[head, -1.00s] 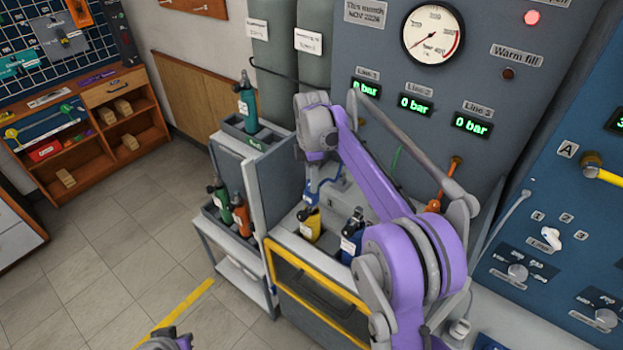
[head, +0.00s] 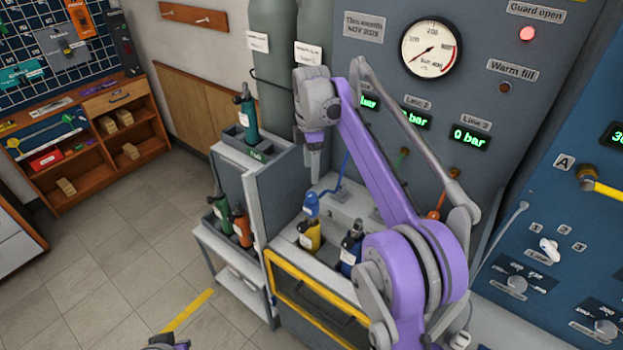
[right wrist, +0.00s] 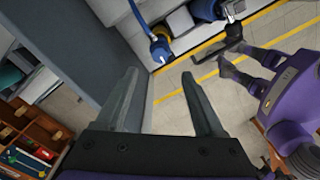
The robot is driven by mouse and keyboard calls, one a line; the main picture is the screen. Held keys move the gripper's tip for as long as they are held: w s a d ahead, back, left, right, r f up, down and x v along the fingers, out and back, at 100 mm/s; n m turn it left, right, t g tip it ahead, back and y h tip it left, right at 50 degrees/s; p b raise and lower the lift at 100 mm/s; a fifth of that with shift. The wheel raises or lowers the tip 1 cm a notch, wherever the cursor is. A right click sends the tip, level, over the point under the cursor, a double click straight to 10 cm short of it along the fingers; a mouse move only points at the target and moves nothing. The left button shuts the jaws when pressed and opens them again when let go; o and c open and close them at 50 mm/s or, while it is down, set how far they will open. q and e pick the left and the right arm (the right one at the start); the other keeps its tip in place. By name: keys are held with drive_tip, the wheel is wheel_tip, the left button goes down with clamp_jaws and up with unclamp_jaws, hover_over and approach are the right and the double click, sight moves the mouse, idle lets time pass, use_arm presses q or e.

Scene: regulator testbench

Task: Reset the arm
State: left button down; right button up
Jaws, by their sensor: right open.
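My right arm (head: 385,170) reaches across the head view. Its gripper (head: 316,160) points down above the filling station, left of the blue hose, and no object shows in it. In the right wrist view its two fingers (right wrist: 165,100) are apart with nothing between them. A blue hose fitting (head: 311,205) sits at the top of the yellow cylinder (head: 309,236); the fitting also shows in the right wrist view (right wrist: 160,50), apart from the fingers. My left gripper (right wrist: 248,66) shows in the right wrist view with its fingers apart; in the head view only a bit shows at the bottom edge.
A blue cylinder (head: 350,254) stands right of the yellow one. The yellow-framed guard (head: 310,300) is at the station's front. A grey cart (head: 240,270) holds green and orange cylinders; a teal cylinder (head: 247,115) stands above. The gauge panel (head: 480,95) rises behind. Floor at left is clear.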

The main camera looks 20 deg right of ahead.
drive_tip(key=shift+r, duration=0.95)
drive_tip(key=s+f+m+t, duration=0.1)
drive_tip(key=s+m+t, duration=0.2)
drive_tip(key=s+m, duration=0.9)
drive_tip(key=s+f+m+t, duration=0.1)
drive_tip(key=s+f+m, duration=0.2)
drive_tip(key=s+f, duration=0.3)
drive_tip(key=s+d+f+m+t, duration=0.1)
drive_tip(key=s+f+m+t, duration=0.1)
drive_tip(key=s+f, duration=0.5)
drive_tip(key=s+m, duration=0.1)
drive_tip(key=s, duration=0.5)
